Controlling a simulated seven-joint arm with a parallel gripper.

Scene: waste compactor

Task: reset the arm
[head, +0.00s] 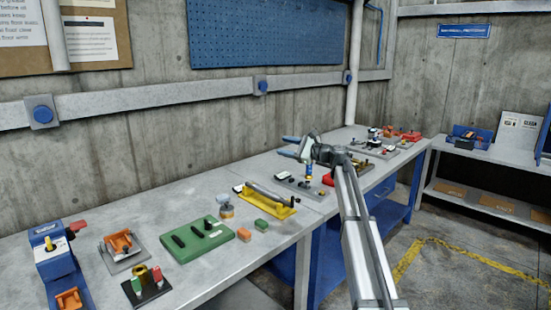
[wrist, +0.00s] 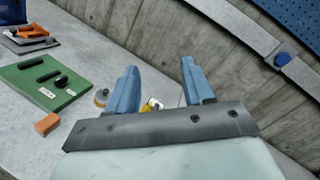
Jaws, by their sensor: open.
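My arm reaches from the lower middle of the head view up over the workbench. My gripper (head: 290,146) is at its far end, above the bench and pointing left toward the wall. In the wrist view my gripper (wrist: 157,80) shows two blue fingers spread well apart with nothing between them. It is open and empty. Beyond the fingers the wrist view shows bare concrete wall and the bench top.
The long grey bench (head: 185,205) carries a green board (head: 207,240), an orange block (head: 261,225), a yellow tray (head: 266,204) and an orange fixture (head: 122,244). A concrete wall (head: 150,140) runs behind it. Open floor (head: 440,270) lies to the right.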

